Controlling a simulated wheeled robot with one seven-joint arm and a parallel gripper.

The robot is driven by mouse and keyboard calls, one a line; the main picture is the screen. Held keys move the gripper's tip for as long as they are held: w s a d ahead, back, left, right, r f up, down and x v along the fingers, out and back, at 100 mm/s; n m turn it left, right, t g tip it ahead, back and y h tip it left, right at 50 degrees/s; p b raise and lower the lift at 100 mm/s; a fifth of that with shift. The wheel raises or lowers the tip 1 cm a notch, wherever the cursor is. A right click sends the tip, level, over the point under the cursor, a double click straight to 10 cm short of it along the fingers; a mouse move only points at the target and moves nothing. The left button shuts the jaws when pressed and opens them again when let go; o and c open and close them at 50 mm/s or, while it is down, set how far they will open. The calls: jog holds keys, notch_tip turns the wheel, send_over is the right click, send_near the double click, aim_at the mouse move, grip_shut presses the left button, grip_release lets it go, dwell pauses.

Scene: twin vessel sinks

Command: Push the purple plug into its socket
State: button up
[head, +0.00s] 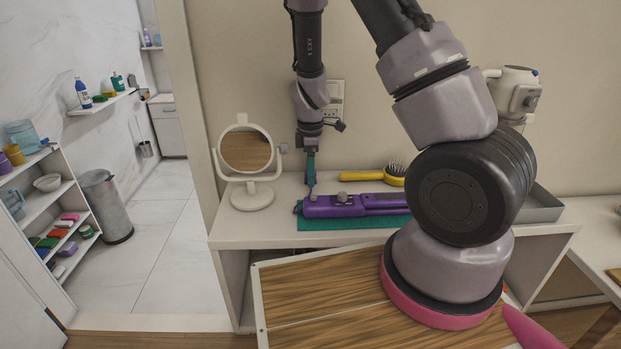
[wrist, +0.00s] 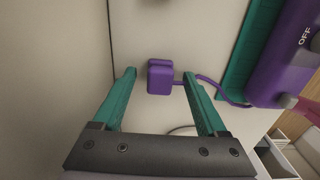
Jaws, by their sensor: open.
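The purple plug (wrist: 160,78) lies between the tips of my gripper's two teal fingers in the wrist view, with a gap on each side. Its purple cord (wrist: 212,88) runs right to a purple device (wrist: 285,55) marked OFF. In the head view the purple device (head: 350,206) lies on a teal mat (head: 345,223) on the white counter. My gripper (head: 310,182) points down beside the device's left end, open and empty; it also shows in the wrist view (wrist: 159,73). I cannot make out the plug in the head view. A wall socket (head: 336,92) is partly hidden behind my arm.
A round mirror (head: 246,152) on a stand is just left of my gripper. A yellow-handled brush (head: 372,176) lies behind the device. A grey tray (head: 541,205) stands at the right. My arm hides part of the counter between.

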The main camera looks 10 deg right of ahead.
jog(key=shift+f, duration=0.2)
grip_shut()
dwell(0.3)
